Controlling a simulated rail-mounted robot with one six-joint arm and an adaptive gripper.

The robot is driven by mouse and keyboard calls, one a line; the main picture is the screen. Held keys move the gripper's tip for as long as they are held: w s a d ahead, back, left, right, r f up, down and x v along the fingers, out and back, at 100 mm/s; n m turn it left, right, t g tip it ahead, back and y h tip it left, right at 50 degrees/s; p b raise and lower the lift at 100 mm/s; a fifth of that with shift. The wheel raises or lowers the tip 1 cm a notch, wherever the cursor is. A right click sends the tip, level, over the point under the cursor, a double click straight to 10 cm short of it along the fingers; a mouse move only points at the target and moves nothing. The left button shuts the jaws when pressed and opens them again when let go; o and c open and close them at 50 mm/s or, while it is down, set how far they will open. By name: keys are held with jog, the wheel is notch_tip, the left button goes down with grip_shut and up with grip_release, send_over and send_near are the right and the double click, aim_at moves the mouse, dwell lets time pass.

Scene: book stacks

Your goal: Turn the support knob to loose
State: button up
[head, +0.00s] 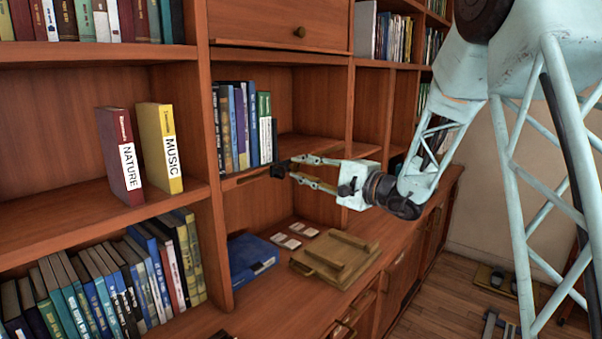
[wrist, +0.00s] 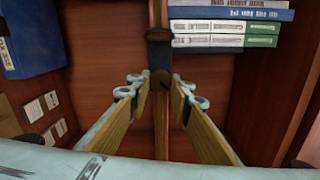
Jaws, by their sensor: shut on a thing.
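My gripper (head: 292,170) reaches left into the middle bay of the bookcase. A dark support bracket (wrist: 159,52) sits right behind the knob. In the head view the dark bracket (head: 278,170) is just beyond the fingertips, near the front edge of the small shelf. The fingers hide most of the knob in the head view, and I cannot read any marking on it.
Several upright books (head: 240,130) stand on the small shelf beside the bracket. Below lie a blue book (head: 250,258), white cards (head: 290,236) and a wooden board with bars (head: 335,262). Nature (head: 118,160) and Music (head: 160,150) books stand on the left shelf. A bookcase upright (head: 207,120) separates the bays.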

jog(key=n, duration=0.6)
jog(key=shift+r, duration=0.15)
jog(key=shift+n, duration=0.4)
jog(key=o, duration=0.8)
jog(key=shift+o, duration=0.2)
jog(key=shift+d, duration=0.1)
jog(key=v, duration=1.1)
jog(key=shift+s+d, duration=0.3)
